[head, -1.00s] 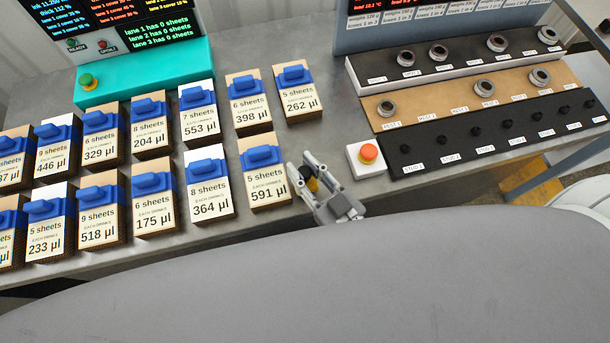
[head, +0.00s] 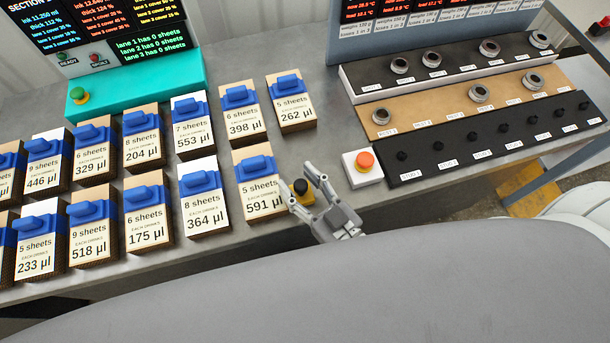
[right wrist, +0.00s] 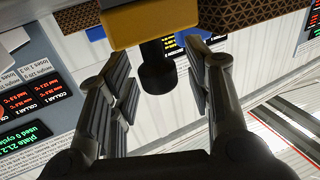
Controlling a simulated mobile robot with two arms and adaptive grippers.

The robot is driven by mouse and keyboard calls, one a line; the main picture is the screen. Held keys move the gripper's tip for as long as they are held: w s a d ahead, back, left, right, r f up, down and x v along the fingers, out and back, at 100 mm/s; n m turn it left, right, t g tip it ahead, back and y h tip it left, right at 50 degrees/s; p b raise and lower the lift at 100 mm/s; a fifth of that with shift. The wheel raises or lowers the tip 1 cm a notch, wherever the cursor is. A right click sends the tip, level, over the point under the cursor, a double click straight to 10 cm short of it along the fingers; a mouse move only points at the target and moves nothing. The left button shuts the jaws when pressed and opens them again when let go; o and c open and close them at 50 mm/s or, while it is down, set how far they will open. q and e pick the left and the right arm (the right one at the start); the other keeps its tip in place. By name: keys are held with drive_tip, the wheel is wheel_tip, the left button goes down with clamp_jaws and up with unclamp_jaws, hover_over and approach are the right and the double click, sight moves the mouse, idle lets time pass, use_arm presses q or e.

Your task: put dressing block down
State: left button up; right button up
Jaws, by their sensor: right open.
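The dressing block is a small yellow block (head: 305,198) with a black knob (head: 301,186) on top. It stands upright at the front of the grey bench, just right of the box marked 591 µl. In the right wrist view, which is upside down, the yellow block (right wrist: 150,26) is at the top and its black knob (right wrist: 157,72) points down the picture. My right gripper (head: 303,187) is open, its fingers spread on either side of the knob, with clear gaps and no visible contact. My left gripper is out of view.
Boxes with blue clips (head: 258,185) stand in rows to the left. A red button on a white base (head: 363,168) is close on the right, beside the black stud strip (head: 480,140). The bench's front edge is just below the gripper. Bare bench lies behind the block.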

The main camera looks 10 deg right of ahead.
drive_tip(key=shift+r, duration=0.1)
drive_tip(key=shift+s+d, duration=0.1)
drive_tip(key=shift+s, duration=0.2)
drive_tip(key=b+v, duration=0.2)
drive_tip(key=v, duration=0.9)
drive_tip(key=shift+s, duration=0.2)
drive_tip(key=shift+d, duration=0.1)
